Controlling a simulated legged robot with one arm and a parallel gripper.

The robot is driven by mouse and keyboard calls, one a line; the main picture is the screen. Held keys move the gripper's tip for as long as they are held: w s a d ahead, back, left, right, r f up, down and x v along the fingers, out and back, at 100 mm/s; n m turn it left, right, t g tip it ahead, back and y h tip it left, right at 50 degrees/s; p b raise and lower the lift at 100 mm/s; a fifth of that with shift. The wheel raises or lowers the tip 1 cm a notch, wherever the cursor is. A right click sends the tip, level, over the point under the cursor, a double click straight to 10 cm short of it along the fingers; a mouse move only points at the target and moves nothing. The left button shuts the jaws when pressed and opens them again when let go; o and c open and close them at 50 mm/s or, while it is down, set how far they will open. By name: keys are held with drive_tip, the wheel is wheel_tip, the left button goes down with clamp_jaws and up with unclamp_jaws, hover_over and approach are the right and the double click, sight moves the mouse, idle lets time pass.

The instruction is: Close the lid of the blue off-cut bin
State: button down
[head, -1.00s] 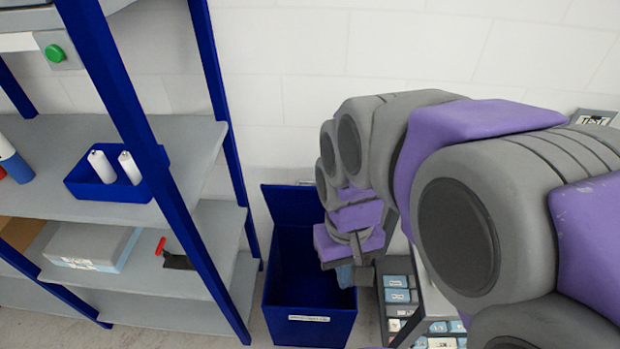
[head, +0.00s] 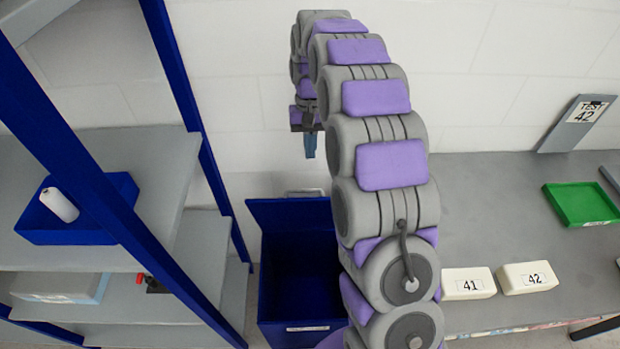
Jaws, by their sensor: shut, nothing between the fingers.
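The blue off-cut bin (head: 300,281) stands on the floor between the shelf rack and the grey bench, with a white label on its front. Its lid (head: 292,212) is open, hinged up at the back near the wall. My arm partly hides the bin's right side. My gripper (head: 309,146) hangs pointing down in front of the wall, above the lid's level and slightly right of its middle in the picture. Its fingers look closed and empty, and it appears apart from the lid.
A blue-framed rack (head: 85,190) with grey shelves stands on the left. Wall space around my gripper is clear.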

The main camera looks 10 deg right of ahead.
drive_tip(key=w+d+f+m, duration=0.1)
drive_tip(key=w+d+f, duration=0.2)
drive_tip(key=w+f, duration=0.8)
drive_tip(key=s+b+x, duration=0.1)
drive_tip(key=x, duration=0.9)
drive_tip(key=shift+a+f+g, duration=0.15)
drive_tip(key=shift+f+g, duration=0.1)
drive_tip(key=shift+g, duration=0.05)
drive_tip(key=shift+s, duration=0.15)
